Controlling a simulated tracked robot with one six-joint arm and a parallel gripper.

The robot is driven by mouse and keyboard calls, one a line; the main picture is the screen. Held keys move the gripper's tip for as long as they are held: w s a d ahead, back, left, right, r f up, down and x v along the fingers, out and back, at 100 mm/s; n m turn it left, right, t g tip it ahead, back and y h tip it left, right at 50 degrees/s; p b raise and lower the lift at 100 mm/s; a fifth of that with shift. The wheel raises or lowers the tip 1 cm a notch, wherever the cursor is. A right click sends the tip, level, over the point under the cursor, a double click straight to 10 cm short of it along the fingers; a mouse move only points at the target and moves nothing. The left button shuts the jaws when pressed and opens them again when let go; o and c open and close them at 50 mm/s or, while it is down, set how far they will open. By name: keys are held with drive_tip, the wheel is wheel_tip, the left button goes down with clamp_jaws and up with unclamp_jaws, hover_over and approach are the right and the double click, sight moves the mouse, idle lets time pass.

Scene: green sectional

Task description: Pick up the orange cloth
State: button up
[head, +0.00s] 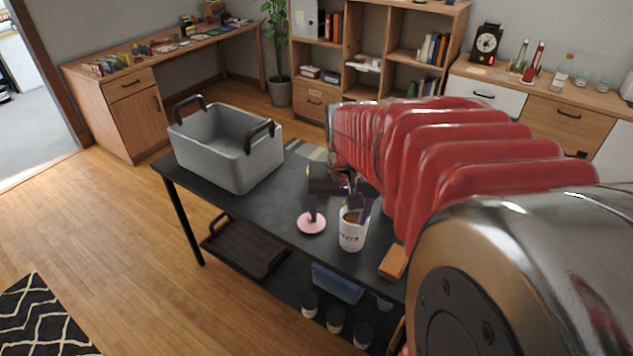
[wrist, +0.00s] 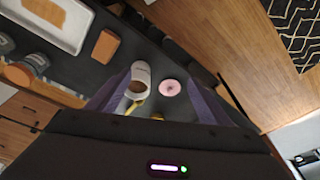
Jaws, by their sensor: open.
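A flat orange piece, likely the orange cloth (wrist: 45,12), lies in a white tray (wrist: 68,38) at the upper left of the wrist view, cut by the frame edge. I cannot make it out in the head view, where my red arm hides that part of the table. My gripper (head: 338,216) is open over the dark table, its purple fingers above the white mug (head: 351,238) and pink disc (head: 311,223). In the wrist view my gripper (wrist: 160,78) has nothing held between its fingers. The tray is well off to the side of it.
An orange-brown block (head: 394,263) lies near the table's front edge, beside the mug. A grey bin (head: 222,150) with dark handles stands at the table's left end. A dark tray (head: 245,246) and several jars are on the shelf below.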

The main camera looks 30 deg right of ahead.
drive_tip(key=s+d+f+m+g, duration=0.1)
drive_tip(key=d+f+m, duration=0.15)
drive_tip(key=d, duration=0.25)
drive_tip(key=d+f+m, duration=0.1)
drive_tip(key=d+f, duration=0.2)
drive_tip(key=d, duration=0.2)
drive_tip(key=m+g+y, duration=0.1)
drive_tip(key=m, duration=0.2)
hover_over(396, 259)
wheel_tip(396, 259, down, 6)
drive_tip(key=shift+a+r, duration=0.1)
wheel_tip(396, 259, down, 9)
drive_tip(key=shift+r, duration=0.15)
drive_tip(key=shift+f, duration=2.6)
drive_tip(key=shift+c, duration=0.2)
